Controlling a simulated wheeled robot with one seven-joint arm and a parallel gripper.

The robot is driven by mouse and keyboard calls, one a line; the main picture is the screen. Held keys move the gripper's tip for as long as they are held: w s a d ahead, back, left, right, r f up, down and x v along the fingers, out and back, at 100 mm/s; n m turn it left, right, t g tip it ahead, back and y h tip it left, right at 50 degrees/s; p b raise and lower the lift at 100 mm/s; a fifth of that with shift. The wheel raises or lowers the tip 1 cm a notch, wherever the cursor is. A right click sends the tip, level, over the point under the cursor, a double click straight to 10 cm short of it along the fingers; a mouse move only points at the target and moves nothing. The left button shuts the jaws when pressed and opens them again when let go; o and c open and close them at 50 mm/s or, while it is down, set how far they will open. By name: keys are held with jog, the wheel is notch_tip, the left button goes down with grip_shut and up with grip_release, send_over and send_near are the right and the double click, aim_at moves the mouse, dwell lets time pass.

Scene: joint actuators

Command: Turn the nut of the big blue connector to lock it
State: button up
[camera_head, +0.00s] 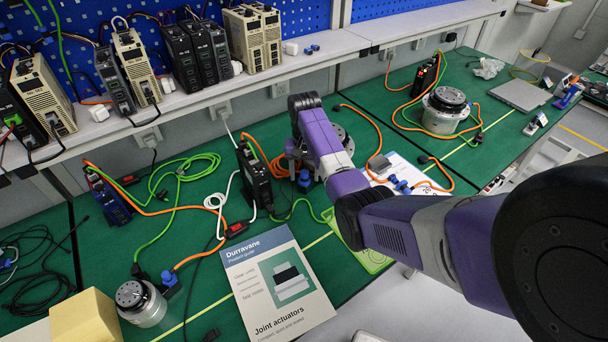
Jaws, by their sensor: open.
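Several blue connectors show. One blue connector (304,179) is at the base of the middle actuator (342,138), close below my wrist. Another blue connector (170,280) stands beside the left silver actuator (139,302), with an orange cable rising from it. More blue connector parts (401,186) lie on a white sheet. I cannot tell from size alone which is the big one, and the nut's position is too small to read. My purple arm reaches in from the right. My gripper (294,164) is open, pointing down near the middle connector and mostly hidden by my own arm.
A black drive (254,176) stands just left of my gripper. Orange, green and white cables cross the green bench. A product guide (277,283) lies in front. A shelf (210,85) with several drives runs behind. A yellow box (87,320) sits front left.

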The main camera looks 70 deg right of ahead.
jog(key=shift+f, duration=0.55)
jog(key=shift+c, duration=0.3)
grip_shut()
